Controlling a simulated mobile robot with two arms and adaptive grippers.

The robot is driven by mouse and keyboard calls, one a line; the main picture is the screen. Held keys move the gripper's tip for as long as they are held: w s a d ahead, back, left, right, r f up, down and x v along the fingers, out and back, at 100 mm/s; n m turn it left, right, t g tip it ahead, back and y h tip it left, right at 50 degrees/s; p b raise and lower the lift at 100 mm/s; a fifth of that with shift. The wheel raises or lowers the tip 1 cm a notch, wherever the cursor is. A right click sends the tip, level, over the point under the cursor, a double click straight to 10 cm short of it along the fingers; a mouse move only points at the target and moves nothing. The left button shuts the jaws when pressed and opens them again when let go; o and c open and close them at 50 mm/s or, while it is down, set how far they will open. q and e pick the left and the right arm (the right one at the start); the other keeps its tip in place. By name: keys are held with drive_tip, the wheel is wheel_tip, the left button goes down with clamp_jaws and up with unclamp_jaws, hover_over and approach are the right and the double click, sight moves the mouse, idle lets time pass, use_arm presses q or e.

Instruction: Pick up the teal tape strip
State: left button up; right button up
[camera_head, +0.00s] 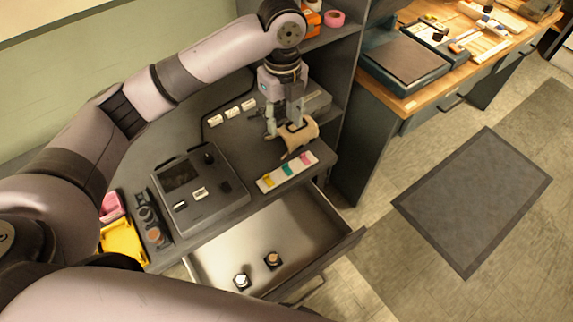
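The teal tape strip (287,169) lies on a white card (269,181) near the front edge of the dark worktop, between a yellow strip (267,180) and a pink strip (305,158). My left gripper (281,130) points down above the worktop, behind the card and apart from the teal strip. Its fingers look spread apart. A tan, rounded object (302,131) sits right beside the fingers; whether it touches them is hard to tell. My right gripper is not in view.
A dark device (215,205) with a screen stands left of the card. Below is an open drawer (222,262) holding two small items. White blocks (232,111) line the back.

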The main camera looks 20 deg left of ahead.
use_arm(q)
drive_tip(key=p, duration=0.2)
hover_over(286, 165)
drive_tip(key=f, duration=1.1)
drive_tip(key=shift+s+a+f, duration=0.15)
drive_tip(key=shift+a+f, duration=0.05)
drive_tip(key=shift+a, duration=0.05)
drive_tip(key=shift+d+f, duration=0.1)
drive_tip(key=shift+f, duration=0.5)
wheel_tip(286, 165, down, 4)
drive_tip(key=shift+d+f+p, duration=0.1)
drive_tip(key=shift+p, duration=0.45)
drive_tip(key=shift+c, duration=0.2)
drive_tip(key=c, duration=0.7)
